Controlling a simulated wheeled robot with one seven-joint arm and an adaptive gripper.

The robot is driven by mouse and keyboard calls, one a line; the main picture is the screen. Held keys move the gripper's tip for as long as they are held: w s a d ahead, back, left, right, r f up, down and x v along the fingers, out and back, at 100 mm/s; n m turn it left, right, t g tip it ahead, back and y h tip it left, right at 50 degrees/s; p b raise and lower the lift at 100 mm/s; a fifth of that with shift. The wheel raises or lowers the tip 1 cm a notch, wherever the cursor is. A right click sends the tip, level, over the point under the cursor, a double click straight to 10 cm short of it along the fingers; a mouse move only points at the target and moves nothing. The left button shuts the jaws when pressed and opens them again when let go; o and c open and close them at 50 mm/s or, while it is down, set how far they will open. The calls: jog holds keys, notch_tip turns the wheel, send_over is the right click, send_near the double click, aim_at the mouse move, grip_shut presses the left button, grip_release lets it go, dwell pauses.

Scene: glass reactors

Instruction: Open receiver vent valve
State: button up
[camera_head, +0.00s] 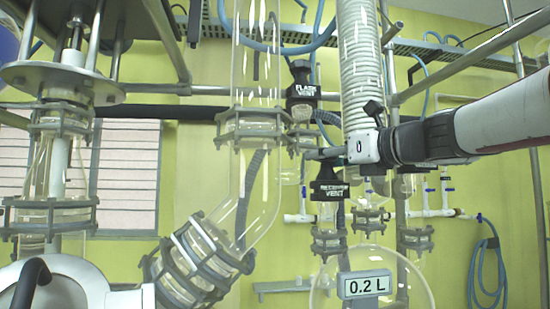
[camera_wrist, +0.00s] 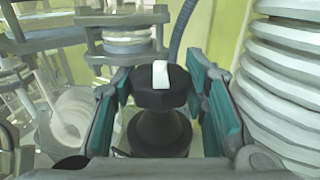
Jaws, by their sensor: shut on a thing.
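The receiver vent valve (camera_head: 329,190) is a black knob with white "RECEIVER VENT" lettering, upright on a glass neck in the middle of the head view. In the wrist view its black knob (camera_wrist: 160,99), with a white mark on top, sits between the teal finger pads. My gripper (camera_head: 320,156) reaches in from the right at the knob's top, and its fingers (camera_wrist: 163,88) are shut on the knob from both sides. The exact contact is partly hidden in the head view.
A similar black flask vent valve (camera_head: 302,90) stands just above and left. A white ribbed hose (camera_head: 358,65) hangs close beside my gripper. Glass tubing and metal clamps (camera_head: 249,125) crowd the left; metal bars run behind.

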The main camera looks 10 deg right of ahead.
jog(key=shift+r, duration=0.1)
jog(key=o, duration=0.9)
jog(key=shift+o, duration=0.2)
jog(key=shift+h, duration=0.3)
jog(key=m+t+h+p, duration=0.1)
jog(key=m+h, duration=0.2)
jog(key=h, duration=0.1)
jog(key=shift+m+t+h, duration=0.3)
jog(key=shift+t+h, duration=0.1)
jog(key=shift+m+h+p, duration=0.65)
jog(key=shift+m+h, duration=1.25)
jog(key=shift+h, duration=1.1)
